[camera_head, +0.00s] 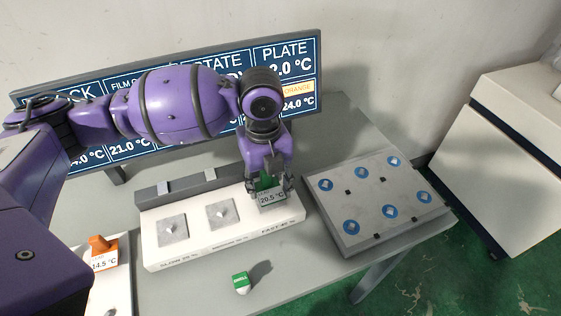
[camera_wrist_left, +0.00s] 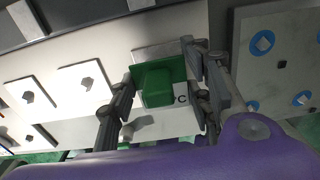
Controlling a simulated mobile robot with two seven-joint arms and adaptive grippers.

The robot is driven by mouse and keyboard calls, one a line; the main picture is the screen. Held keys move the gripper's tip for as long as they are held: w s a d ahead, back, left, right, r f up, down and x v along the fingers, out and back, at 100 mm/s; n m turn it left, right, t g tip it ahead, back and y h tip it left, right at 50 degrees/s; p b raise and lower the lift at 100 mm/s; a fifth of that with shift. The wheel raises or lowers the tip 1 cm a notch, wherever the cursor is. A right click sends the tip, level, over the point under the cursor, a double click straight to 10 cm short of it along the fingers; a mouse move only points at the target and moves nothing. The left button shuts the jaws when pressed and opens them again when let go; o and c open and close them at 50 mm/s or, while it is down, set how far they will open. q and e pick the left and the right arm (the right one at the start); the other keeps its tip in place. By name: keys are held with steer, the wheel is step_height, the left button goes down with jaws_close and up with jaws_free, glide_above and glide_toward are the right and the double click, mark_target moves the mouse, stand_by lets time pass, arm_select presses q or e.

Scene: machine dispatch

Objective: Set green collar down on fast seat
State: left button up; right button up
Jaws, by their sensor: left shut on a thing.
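My left gripper (camera_head: 268,187) is shut on the green collar (camera_head: 265,181), which carries a tag reading 20.5 °C. In the left wrist view the collar (camera_wrist_left: 160,82) sits between the two fingers (camera_wrist_left: 163,92). The collar is over the right end of a long white block (camera_head: 165,252), whose front edge there appears to read FAST. The fast seat is mostly hidden by the collar and gripper; part of a grey plate (camera_wrist_left: 160,50) shows behind the collar in the wrist view. I cannot tell whether the collar touches it. My right gripper is not in view.
Two bare grey seats (camera_head: 173,229) (camera_head: 222,213) with pegs are left of the gripper. A grey plate with blue circles (camera_head: 345,238) stands to the right. A small green-and-white item (camera_head: 241,284) lies in front. An orange collar (camera_head: 99,244) is at the left. A display board (camera_head: 290,50) stands behind.

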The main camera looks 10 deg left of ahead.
arm_select(q)
steer(key=shift+f, duration=0.85)
steer(key=o, duration=1.6)
step_height(320, 180, up, 12)
steer(key=shift+r, duration=0.1)
